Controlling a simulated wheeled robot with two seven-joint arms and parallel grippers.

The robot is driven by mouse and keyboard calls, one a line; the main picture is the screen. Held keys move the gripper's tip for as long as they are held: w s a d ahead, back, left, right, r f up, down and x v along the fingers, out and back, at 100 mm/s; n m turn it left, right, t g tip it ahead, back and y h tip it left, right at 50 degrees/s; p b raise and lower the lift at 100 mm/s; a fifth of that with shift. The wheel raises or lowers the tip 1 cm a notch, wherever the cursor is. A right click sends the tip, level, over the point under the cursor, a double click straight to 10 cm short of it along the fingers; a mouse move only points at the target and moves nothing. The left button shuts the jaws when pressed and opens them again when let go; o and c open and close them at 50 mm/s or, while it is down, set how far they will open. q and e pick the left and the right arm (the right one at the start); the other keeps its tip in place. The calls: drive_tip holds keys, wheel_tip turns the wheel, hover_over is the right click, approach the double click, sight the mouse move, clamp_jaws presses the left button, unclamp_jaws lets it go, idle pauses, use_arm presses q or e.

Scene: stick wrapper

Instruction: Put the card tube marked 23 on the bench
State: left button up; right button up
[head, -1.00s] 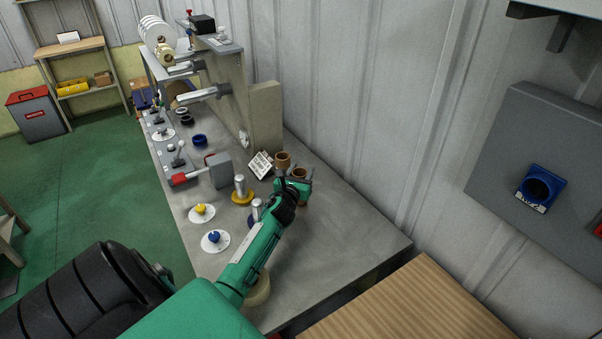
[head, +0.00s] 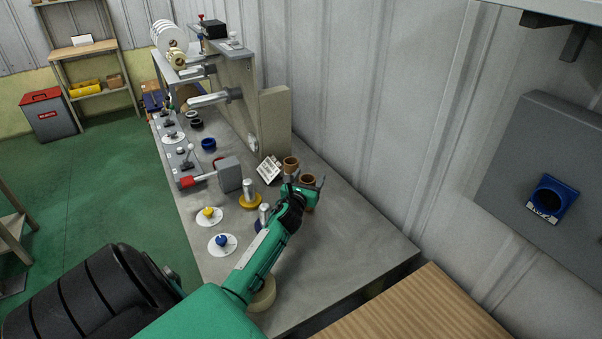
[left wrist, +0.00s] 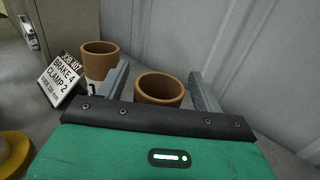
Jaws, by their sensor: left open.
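Two brown card tubes stand upright on the grey bench (head: 345,235), near the wall. The far tube (head: 291,162) also shows in the left wrist view (left wrist: 99,62). The near tube (head: 308,193) shows in the left wrist view (left wrist: 160,92) between my fingers. No number is readable on either tube. My left gripper (head: 306,180) is open, with one finger on each side of the near tube; it also shows in the left wrist view (left wrist: 160,70). I cannot tell whether the fingers touch it. My right gripper is out of view.
Metal posts, discs and a grey machine (head: 229,173) crowd the left of the bench. The bench's right front is clear.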

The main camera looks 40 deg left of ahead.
use_arm(q)
drive_tip(key=b+v, duration=0.1)
drive_tip(key=v, duration=1)
drive_tip(key=shift+s+b, duration=0.25)
drive_tip(key=shift+b, duration=0.15)
drive_tip(key=shift+d, duration=0.1)
